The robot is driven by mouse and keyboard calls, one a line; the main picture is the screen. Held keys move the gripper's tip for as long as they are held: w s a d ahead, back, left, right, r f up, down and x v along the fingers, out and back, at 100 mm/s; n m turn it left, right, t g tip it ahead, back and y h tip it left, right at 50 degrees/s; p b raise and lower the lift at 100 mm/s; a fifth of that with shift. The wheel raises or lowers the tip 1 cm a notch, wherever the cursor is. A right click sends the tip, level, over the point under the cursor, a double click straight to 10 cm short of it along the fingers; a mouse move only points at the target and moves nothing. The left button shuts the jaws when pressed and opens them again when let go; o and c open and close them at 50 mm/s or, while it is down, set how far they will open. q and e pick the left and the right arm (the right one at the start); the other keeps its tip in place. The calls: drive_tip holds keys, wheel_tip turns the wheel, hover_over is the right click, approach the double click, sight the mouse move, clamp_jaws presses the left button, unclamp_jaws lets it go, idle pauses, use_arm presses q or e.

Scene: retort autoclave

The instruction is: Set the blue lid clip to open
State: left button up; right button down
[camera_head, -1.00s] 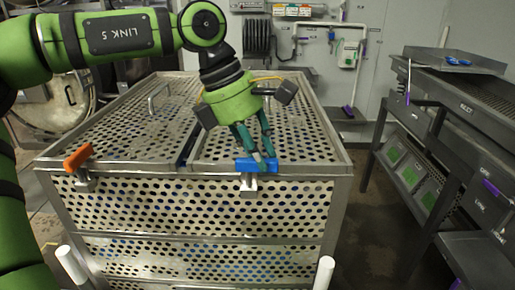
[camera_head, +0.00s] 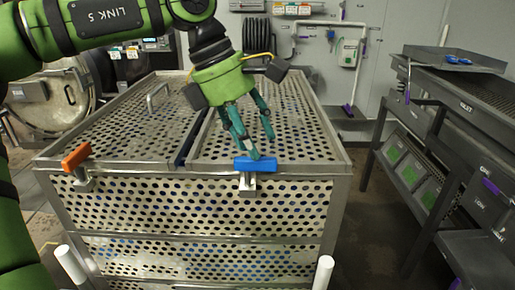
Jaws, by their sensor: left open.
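The blue lid clip (camera_head: 256,165) sits on the front top rim of the perforated metal crate (camera_head: 338,166), right of the middle. Its blue handle lies crosswise along the rim, above a pale bracket. My left gripper (camera_head: 262,147) points down just above and behind the clip. Its two teal fingers are spread apart with nothing between them. One fingertip is close to the top of the blue handle; I cannot tell whether it touches. An orange lid clip (camera_head: 77,157) sits tilted at the left end of the same rim. My right gripper is not in view.
A metal handle (camera_head: 157,97) stands up from the left lid half. A grey metal rack (camera_head: 412,105) with trays stands at the right. White posts (camera_head: 323,272) rise at the lower front. The floor between crate and rack is clear.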

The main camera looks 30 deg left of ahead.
use_arm(q)
drive_tip(key=v, duration=0.8)
drive_tip(key=shift+s+r, duration=0.2)
drive_tip(key=shift+r, duration=0.2)
